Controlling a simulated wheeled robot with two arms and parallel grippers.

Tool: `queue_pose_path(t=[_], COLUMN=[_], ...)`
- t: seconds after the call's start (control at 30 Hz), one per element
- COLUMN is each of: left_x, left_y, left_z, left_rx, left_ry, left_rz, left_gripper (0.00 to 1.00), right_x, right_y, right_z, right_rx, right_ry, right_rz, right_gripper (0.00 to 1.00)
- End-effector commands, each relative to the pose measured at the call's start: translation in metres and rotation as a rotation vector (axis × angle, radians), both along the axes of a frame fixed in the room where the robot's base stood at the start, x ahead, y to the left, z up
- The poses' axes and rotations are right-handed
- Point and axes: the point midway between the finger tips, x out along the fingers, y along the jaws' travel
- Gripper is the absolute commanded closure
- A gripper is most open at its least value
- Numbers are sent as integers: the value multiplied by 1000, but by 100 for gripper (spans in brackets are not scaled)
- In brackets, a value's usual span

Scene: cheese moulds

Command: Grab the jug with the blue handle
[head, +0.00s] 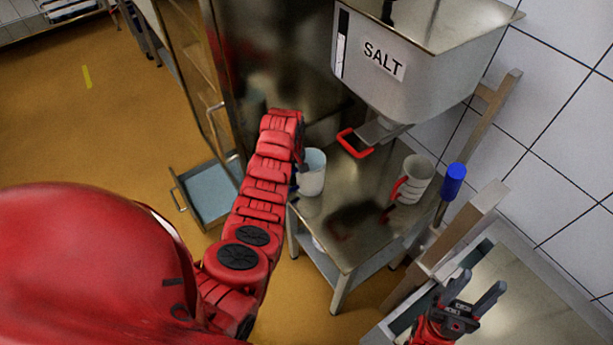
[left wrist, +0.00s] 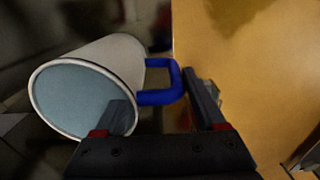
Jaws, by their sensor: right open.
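The jug with the blue handle (head: 314,174) is white and stands on a metal table, partly hidden behind my left arm in the head view. In the left wrist view the jug (left wrist: 120,58) shows its round mouth facing the camera, with the blue handle (left wrist: 160,92) to its right. My left gripper (left wrist: 160,100) is open. One finger overlaps the jug's mouth and the other is just right of the handle; contact is not clear. In the head view the left fingers are mostly hidden. My right gripper (head: 474,298) is open and empty at the lower right.
A white jug with a red handle (head: 414,178) stands on the metal table (head: 345,250). A salt dispenser (head: 400,70) with a red lever (head: 355,143) hangs above it. A blue-handled tool (head: 453,182) is at the right. A blue tray-like drawer (head: 209,190) is at the left.

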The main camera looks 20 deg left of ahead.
Motion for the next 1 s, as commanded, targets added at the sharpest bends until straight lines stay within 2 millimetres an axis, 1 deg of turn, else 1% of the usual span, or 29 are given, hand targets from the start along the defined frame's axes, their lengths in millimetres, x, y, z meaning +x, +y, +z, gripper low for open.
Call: queue_pose_path(t=[0.03,0.17,0.2,0.27,0.3,0.37,0.77,1.0], left_x=[-1,-1,-1,-1,-1,-1,-1,0], left_y=[1,1,1,1,1,1,1,2], left_z=[0,0,0,0,0,0,0,4], left_rx=[1,1,1,2,2,2,2,2], left_ry=[2,2,2,3,3,3,3,0], left_rz=[1,1,1,1,1,1,2,2], left_gripper=[42,65,72,83,90,100,100,100], right_x=[0,0,0,0,0,0,0,0], right_y=[0,0,0,0,0,0,0,0], right_z=[0,0,0,0,0,0,0,-5], right_rx=[0,0,0,0,0,0,0,0], right_ry=[0,0,0,0,0,0,0,0], right_rz=[0,0,0,0,0,0,0,0], right_gripper=[50,50,50,50,50,50,50,50])
